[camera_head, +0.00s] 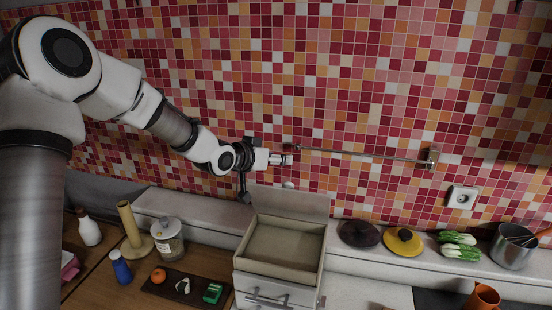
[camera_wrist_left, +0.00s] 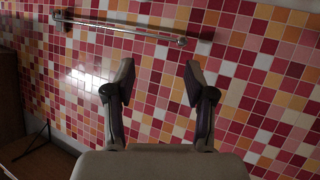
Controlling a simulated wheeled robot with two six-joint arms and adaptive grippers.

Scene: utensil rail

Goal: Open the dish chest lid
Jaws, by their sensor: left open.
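The dish chest (camera_head: 239,262) is a pale box in the lower middle of the head view, and its inside shows from above. Its lid (camera_head: 290,201) stands raised, tilted up at the back edge against the wall side. My left gripper (camera_head: 287,160) is above and behind the chest near the tiled wall, apart from the lid. In the left wrist view the left gripper (camera_wrist_left: 158,80) has its two dark fingers spread, with only tiles between them. My right gripper is not in view.
A metal rail (camera_head: 365,153) runs along the wall to the right of the gripper. A glass jar (camera_head: 168,240), a paper-roll stand (camera_head: 130,225) and a blue bottle (camera_head: 120,267) stand left of the chest. Dark and yellow pot lids (camera_head: 403,241) and a pot (camera_head: 512,247) are right.

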